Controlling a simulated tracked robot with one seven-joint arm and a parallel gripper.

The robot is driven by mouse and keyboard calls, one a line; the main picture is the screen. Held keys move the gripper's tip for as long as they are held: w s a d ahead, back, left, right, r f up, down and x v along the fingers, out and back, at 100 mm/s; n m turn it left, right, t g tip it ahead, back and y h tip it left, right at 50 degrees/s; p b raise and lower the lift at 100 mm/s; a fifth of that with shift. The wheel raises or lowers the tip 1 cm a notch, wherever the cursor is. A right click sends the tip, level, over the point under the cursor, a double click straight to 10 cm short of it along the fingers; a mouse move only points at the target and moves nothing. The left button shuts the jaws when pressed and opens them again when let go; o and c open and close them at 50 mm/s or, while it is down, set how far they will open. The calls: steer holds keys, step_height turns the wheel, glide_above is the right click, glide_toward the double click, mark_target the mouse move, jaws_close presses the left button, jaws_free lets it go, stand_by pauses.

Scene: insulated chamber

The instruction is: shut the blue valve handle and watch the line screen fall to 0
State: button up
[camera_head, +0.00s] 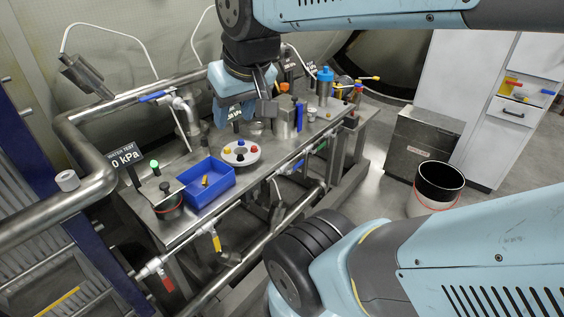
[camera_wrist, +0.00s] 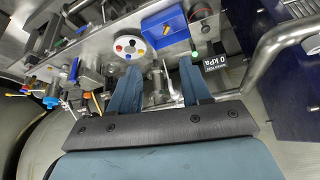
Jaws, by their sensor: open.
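A blue valve handle (camera_head: 152,97) sits on the upper pipe at the back left of the bench, lying roughly along the pipe. I cannot pick it out surely in the wrist view. My gripper (camera_head: 245,108) is to the right of this handle, apart from it, above the bench. In the wrist view my gripper (camera_wrist: 159,68) has its two fingers spread, with nothing held. Another blue handle (camera_head: 299,164) is on the lower front pipe. The water test screen (camera_head: 125,157) reads 0 kPa; it also shows in the wrist view (camera_wrist: 213,63).
A blue tray (camera_head: 222,184) and a white disc with coloured knobs (camera_head: 241,153) are on the bench. Steel canisters and bottles (camera_head: 324,83) crowd its right end. Thick pipes (camera_head: 92,190) bound the left. A bin (camera_head: 437,187) stands on the floor.

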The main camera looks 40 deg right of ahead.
steer(key=w+d+f+m+g+y, duration=0.2)
steer(key=w+d+f+m+y, duration=0.8)
steer(key=w+d+f+m, duration=1.2)
steer(key=s+d+f+m+t+y, duration=0.1)
steer(key=s+d+f+m+t, duration=0.2)
steer(key=d+f+m+t, duration=0.9)
steer(key=m+t+h, duration=0.2)
steer(key=m+h, duration=0.5)
steer(key=m, duration=1)
glide_toward(300, 165)
steer(key=x, duration=0.9)
steer(key=shift+r, duration=0.1)
